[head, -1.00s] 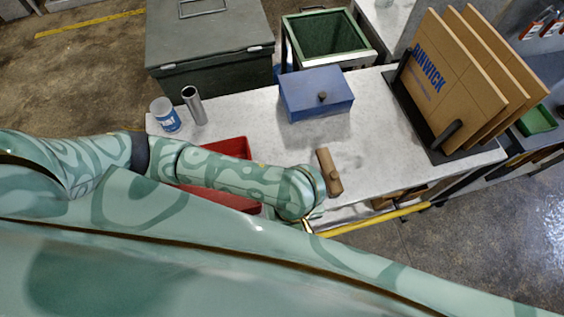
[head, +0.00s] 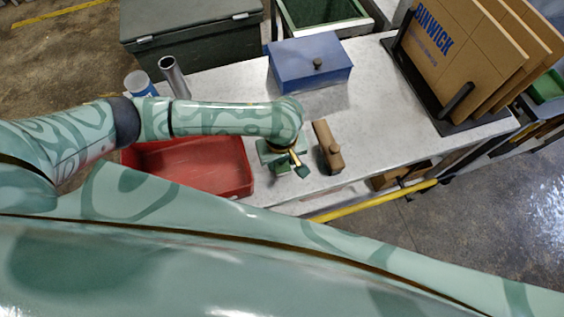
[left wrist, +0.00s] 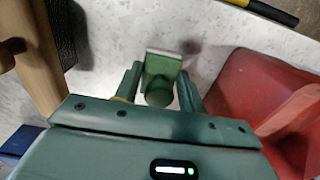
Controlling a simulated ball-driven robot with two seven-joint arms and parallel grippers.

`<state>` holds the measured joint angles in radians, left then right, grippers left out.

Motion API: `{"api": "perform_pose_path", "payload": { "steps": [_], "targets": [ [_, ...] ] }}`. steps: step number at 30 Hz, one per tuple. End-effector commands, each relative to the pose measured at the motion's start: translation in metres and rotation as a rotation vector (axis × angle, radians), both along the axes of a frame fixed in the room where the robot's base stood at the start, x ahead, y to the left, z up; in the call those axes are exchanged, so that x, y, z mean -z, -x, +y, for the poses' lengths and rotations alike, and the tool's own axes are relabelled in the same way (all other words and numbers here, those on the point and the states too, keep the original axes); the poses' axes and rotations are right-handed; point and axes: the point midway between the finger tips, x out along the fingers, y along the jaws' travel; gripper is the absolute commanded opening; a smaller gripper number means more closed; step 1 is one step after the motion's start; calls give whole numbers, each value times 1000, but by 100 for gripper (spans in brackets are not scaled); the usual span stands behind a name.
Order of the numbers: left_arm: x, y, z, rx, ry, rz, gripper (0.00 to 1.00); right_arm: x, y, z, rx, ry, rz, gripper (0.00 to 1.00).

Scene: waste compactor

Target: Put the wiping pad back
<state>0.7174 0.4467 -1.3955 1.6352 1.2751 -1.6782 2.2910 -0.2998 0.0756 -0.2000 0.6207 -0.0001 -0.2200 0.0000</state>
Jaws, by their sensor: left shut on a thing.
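The wiping pad (left wrist: 162,66) is a small green block with a pale lower edge and a round green knob. In the left wrist view it sits between the fingers of my left gripper (left wrist: 159,84), which is shut on its knob. In the head view my left gripper (head: 284,163) is over the white worktop (head: 230,88), between the red tray and the wooden brush. My own gripper partly hides the pad there. I cannot tell whether the pad touches the worktop. My right gripper is not in view.
A red tray (head: 236,180) lies left of the gripper, and a wooden brush (head: 327,147) lies close on its right. A blue box (head: 310,65), a metal cylinder (head: 174,76) and a white can (head: 140,84) stand behind. Cardboard sheets (head: 450,60) stand in a rack at right.

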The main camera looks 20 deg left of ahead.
Motion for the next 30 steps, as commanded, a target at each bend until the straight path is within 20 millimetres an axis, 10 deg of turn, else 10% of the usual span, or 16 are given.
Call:
{"api": "perform_pose_path", "payload": {
  "steps": [11,12,14,23,30],
  "targets": [
    [9,0,0,0,0,-2,14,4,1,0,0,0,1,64],
    [10,0,0,0,0,-2,48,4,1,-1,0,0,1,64],
    [10,0,0,0,0,-2,62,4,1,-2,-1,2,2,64],
    [9,0,0,1,0,-2,62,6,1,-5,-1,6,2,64],
    [-36,-1,-1,1,2,-5,62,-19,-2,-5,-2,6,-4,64]
  ]
}}
